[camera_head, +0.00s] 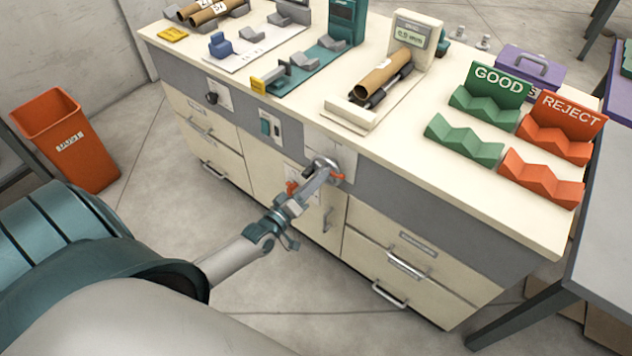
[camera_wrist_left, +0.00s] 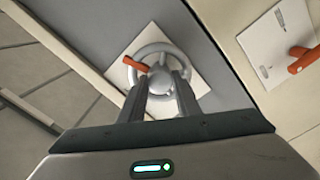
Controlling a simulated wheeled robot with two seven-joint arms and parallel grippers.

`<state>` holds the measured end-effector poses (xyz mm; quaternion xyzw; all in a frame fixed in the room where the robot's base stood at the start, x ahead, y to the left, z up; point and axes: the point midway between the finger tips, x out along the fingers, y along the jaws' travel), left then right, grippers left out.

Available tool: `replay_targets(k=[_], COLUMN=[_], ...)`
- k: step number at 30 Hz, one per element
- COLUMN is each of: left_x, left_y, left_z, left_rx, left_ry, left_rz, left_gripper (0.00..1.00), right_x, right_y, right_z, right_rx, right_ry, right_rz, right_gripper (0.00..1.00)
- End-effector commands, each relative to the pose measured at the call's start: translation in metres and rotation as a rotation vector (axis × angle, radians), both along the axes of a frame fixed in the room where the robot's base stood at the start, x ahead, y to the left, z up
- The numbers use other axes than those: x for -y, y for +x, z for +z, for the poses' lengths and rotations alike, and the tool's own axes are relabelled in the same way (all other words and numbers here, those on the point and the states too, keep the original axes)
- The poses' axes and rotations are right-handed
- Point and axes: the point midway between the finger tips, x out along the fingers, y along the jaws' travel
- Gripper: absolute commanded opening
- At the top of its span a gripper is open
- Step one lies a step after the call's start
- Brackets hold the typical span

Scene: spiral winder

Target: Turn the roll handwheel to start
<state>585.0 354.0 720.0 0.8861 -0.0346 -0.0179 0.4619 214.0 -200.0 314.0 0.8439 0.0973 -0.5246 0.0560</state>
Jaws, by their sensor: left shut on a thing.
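The roll handwheel (camera_head: 323,163) is a grey wheel on a light plate on the front of the cream workbench. In the left wrist view the handwheel (camera_wrist_left: 162,50) shows its round rim, a central hub and an orange handle (camera_wrist_left: 135,65) at upper left. My left gripper (camera_head: 312,184) is at the wheel, partly covering it in the head view. In the wrist view its two fingers (camera_wrist_left: 163,92) lie on either side of the hub, shut on the handwheel. My right gripper is not in view.
An orange lever (camera_wrist_left: 304,58) on a white label sits close to the wheel. Drawer handles (camera_head: 408,268) stick out below. A cardboard tube (camera_head: 382,75) rests on the benchtop gauge.

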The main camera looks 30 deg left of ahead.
Motion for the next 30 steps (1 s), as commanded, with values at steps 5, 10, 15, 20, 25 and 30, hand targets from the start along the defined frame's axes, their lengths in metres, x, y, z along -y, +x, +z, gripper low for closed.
replay_targets(k=[5, 10, 15, 20, 25, 30], left_x=[0.001, 0.001, 0.001, 0.001, 0.001, 0.001], left_y=[-0.001, -0.001, -0.001, -0.001, -0.001, -0.001], left_z=[-0.004, -0.004, -0.004, -0.004, -0.004, -0.004], left_rx=[-0.017, -0.029, -0.041, -0.053, -0.066, -0.079], left_ry=[-0.164, -0.326, -0.487, -0.639, -0.8, -0.956], left_rz=[-0.002, -0.001, -0.001, -0.001, -0.002, -0.001], left_gripper=[0.07, 0.07, 0.07, 0.07, 0.07, 0.07], right_x=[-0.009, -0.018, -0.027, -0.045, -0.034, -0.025], right_y=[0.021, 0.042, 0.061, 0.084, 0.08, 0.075], right_z=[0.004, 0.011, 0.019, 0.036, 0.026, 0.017], right_rx=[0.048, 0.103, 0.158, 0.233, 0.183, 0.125], right_ry=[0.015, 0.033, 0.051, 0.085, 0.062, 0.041], right_rz=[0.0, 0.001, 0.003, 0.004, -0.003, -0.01], right_gripper=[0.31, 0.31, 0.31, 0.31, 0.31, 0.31])
